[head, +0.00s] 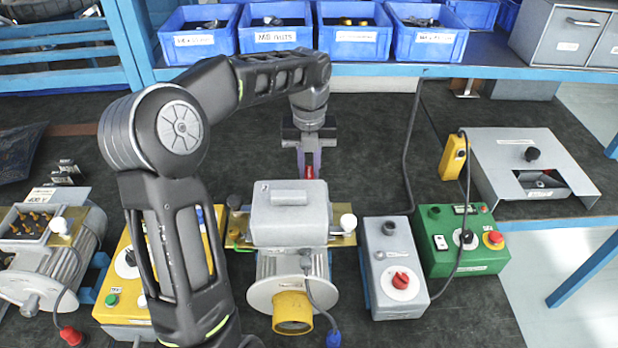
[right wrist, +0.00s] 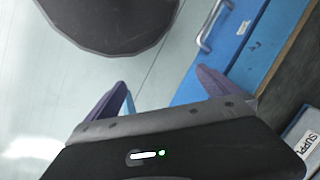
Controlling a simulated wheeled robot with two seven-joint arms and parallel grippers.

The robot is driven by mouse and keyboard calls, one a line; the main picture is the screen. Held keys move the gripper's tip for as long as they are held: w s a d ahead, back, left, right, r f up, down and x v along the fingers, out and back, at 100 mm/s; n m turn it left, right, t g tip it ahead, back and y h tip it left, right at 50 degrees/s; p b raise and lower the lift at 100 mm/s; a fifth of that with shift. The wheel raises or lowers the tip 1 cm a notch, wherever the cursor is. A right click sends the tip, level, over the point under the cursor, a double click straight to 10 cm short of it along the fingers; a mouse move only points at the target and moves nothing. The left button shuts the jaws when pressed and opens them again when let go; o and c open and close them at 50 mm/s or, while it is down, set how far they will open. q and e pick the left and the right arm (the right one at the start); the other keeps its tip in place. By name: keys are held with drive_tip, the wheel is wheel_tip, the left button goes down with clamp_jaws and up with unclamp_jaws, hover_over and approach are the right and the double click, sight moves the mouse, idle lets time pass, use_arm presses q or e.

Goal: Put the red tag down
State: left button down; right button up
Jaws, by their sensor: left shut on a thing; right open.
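My left gripper (head: 309,162) points down behind the grey-topped blower in the middle of the bench. It is shut on the red tag (head: 309,173), a small red piece showing between its fingers. The blower's grey box hides what lies below the tag, so I cannot tell whether it touches the bench. My right gripper (right wrist: 163,92) shows in the right wrist view, open and with nothing between its purple fingers.
The blower (head: 290,215) stands close in front of the left gripper. Blue bins (head: 352,36) line the shelf. Dark bench mat right of the gripper is clear.

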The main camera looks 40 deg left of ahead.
sight(309, 169)
use_arm(q)
wheel_tip(309, 169, down, 3)
drive_tip(key=shift+f+p, duration=0.1)
drive_tip(key=shift+p, duration=0.25)
drive_tip(key=shift+f, duration=0.25)
drive_tip(key=shift+f, duration=0.1)
drive_tip(key=c, duration=1.3)
unclamp_jaws()
drive_tip(key=shift+c, duration=0.2)
